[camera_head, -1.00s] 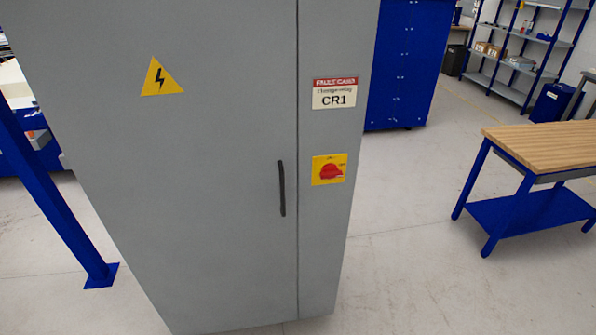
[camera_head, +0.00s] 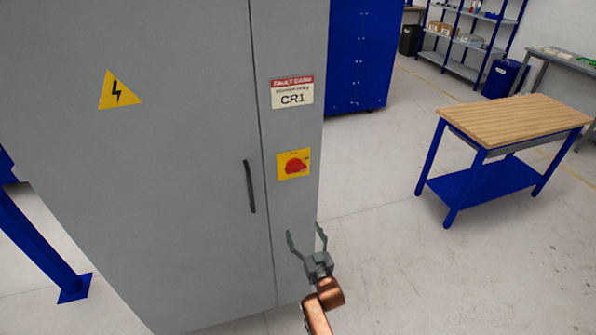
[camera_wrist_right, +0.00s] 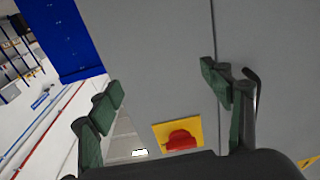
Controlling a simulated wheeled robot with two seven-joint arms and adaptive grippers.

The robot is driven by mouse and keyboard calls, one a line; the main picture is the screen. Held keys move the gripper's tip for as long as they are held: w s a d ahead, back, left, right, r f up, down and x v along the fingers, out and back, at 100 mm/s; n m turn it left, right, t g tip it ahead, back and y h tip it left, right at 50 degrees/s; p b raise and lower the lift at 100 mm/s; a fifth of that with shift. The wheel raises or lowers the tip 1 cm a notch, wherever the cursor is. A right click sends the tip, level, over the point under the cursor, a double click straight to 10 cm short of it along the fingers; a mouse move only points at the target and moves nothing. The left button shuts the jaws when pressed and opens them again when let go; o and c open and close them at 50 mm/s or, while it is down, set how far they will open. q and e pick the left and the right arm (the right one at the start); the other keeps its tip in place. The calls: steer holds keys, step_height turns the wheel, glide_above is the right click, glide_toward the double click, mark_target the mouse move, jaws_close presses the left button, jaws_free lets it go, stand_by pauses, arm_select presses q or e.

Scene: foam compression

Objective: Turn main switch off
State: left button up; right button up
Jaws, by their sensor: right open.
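The main switch (camera_head: 294,164) is a red rotary knob on a yellow plate, on the right-hand strip of a grey cabinet (camera_head: 190,200). My right gripper (camera_head: 307,238) is open and empty, below the switch and apart from it in the head view. In the right wrist view the red knob (camera_wrist_right: 180,140) on its yellow plate shows low between the open fingers (camera_wrist_right: 165,80), its lower part hidden by the gripper body. My left gripper is in neither view.
A dark door handle (camera_head: 249,187) is left of the switch. A CR1 label (camera_head: 292,92) is above it and a yellow warning triangle (camera_head: 118,91) is on the door. A wood-topped blue workbench (camera_head: 510,120) stands right, with open floor between.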

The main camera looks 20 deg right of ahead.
mark_target(297, 172)
step_height(297, 172, up, 19)
steer(key=t, duration=0.4)
steer(key=shift+p+x, duration=0.35)
steer(key=shift+x, duration=3.9)
steer(key=shift+d+r, duration=0.1)
steer(key=shift+c, duration=0.5)
steer(key=c, duration=1)
